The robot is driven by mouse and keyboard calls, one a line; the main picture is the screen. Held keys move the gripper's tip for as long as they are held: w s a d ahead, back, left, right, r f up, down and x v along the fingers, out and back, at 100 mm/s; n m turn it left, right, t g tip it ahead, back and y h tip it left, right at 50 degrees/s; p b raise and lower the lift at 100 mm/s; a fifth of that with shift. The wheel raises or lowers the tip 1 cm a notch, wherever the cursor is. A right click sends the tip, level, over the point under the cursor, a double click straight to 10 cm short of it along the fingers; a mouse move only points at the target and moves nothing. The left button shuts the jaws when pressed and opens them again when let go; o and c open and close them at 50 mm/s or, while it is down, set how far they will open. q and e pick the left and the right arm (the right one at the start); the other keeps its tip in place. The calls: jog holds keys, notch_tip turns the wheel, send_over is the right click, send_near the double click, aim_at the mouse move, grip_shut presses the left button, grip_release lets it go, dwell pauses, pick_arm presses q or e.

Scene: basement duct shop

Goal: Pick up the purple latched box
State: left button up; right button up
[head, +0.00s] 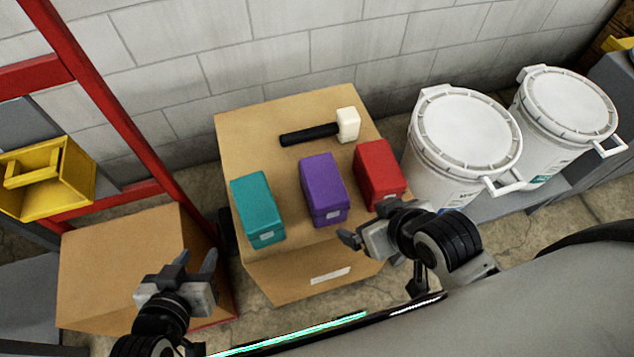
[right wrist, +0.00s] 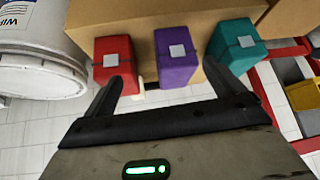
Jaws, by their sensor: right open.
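The purple latched box (head: 323,187) lies on top of a cardboard box (head: 250,125), between a teal box (head: 257,208) and a red box (head: 379,173). It also shows in the right wrist view (right wrist: 177,58), beyond and between the two fingers. My right gripper (head: 365,222) is open and empty, in front of the cardboard box's near edge, just right of and nearer than the purple box.
A mallet (head: 318,131) with a black handle and white head lies behind the boxes. White lidded buckets (head: 462,135) stand at the right. A yellow bin (head: 52,180) sits by a red frame (head: 100,95) at the left. Another cardboard box (head: 125,262) stands at the lower left.

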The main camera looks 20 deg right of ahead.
jog(key=r+g, duration=0.2)
jog(key=m+g+h, duration=0.2)
jog(key=g, duration=0.1)
send_near(323, 181)
jog(key=f, duration=0.3)
jog(key=w+f+b, duration=0.1)
jog(key=f, duration=0.2)
jog(key=f+b, duration=0.1)
jog(key=f, duration=0.2)
jog(key=shift+w+d, duration=0.15)
jog(key=shift+w, duration=0.05)
jog(key=f, duration=0.1)
jog(key=f+b, duration=0.1)
jog(key=f, duration=0.1)
jog(key=w+f, duration=0.1)
jog(key=f, duration=0.1)
jog(key=shift+d+f+b, duration=0.1)
jog(key=shift+d+b, duration=0.05)
jog(key=shift+b, duration=0.15)
jog(key=c, duration=1.3)
